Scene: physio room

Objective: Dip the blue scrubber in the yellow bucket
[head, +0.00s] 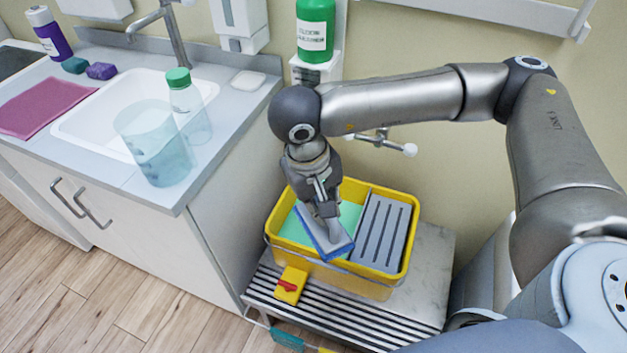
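The yellow bucket (283,258) stands on a low metal rack beside the counter. It holds green liquid (349,215) on its left side and a grey slotted insert (383,234) on its right side. My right gripper (325,212) points down over the liquid side and is shut on the blue scrubber (328,240), a block with blue and pale grey faces. The scrubber is tilted and its lower end overlaps the bucket's front rim in the picture. I cannot tell whether it touches the liquid. My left gripper is not in view.
The counter (215,110) at left holds a sink (85,130), a clear pitcher (155,150), a green-capped bottle (185,100) and a pink cloth (40,105). A green bottle (315,28) and a wall tap (385,142) are behind the bucket. The rack's right side (425,275) is bare.

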